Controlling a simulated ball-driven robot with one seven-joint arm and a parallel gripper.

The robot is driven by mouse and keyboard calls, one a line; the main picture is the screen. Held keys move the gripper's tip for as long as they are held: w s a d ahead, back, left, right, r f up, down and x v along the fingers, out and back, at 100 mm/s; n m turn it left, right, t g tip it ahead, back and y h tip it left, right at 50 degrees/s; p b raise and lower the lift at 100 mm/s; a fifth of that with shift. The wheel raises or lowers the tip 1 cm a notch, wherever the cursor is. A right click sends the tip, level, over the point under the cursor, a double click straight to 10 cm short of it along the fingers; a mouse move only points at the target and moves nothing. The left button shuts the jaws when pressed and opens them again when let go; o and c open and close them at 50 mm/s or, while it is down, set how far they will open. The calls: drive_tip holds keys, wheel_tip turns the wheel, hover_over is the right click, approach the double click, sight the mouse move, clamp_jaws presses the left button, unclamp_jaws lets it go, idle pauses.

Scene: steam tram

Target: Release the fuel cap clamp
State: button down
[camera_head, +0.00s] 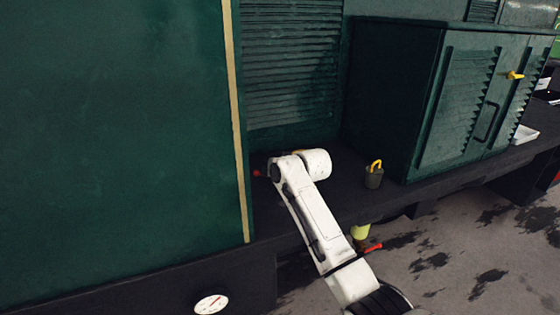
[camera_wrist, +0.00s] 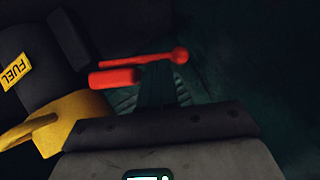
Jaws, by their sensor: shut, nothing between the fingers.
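The fuel cap clamp shows in the wrist view as a red lever (camera_wrist: 140,60) with a ball end and a thick red grip (camera_wrist: 113,78) below it. A dark rounded fuel filler (camera_wrist: 40,80) with a yellow FUEL label (camera_wrist: 15,70) and a yellow part (camera_wrist: 75,115) is at left. My gripper (camera_wrist: 160,88) is shut and empty; its dark fingers reach up just below the red lever. Whether they touch it, I cannot tell. In the head view a small red tip (camera_head: 258,173) shows left of my white arm, which hides my gripper and most of the filler.
A green louvred cabinet (camera_head: 400,100) stands on the dark ledge (camera_head: 340,200) at right. A grey padlock-like object (camera_head: 374,177) with a yellow loop sits on the ledge. A large green wall (camera_head: 110,120) closes the left side. A red-handled valve (camera_head: 368,247) hangs below the ledge.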

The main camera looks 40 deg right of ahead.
drive_tip(key=f+n+h, duration=0.1)
drive_tip(key=a+f+n+h+b, duration=0.1)
drive_tip(key=a+f+g+h+b, duration=0.1)
drive_tip(key=f, duration=0.1)
drive_tip(key=shift+w+n, duration=0.3)
drive_tip(key=shift+n, duration=0.1)
drive_tip(key=shift+f, duration=0.45)
drive_tip(key=shift+a, duration=0.1)
drive_tip(key=shift+s, duration=0.1)
drive_tip(key=v, duration=1)
drive_tip(key=shift+s+a+r+b, duration=0.15)
drive_tip(key=shift+a+r+b, duration=0.1)
drive_tip(key=shift+b, duration=0.15)
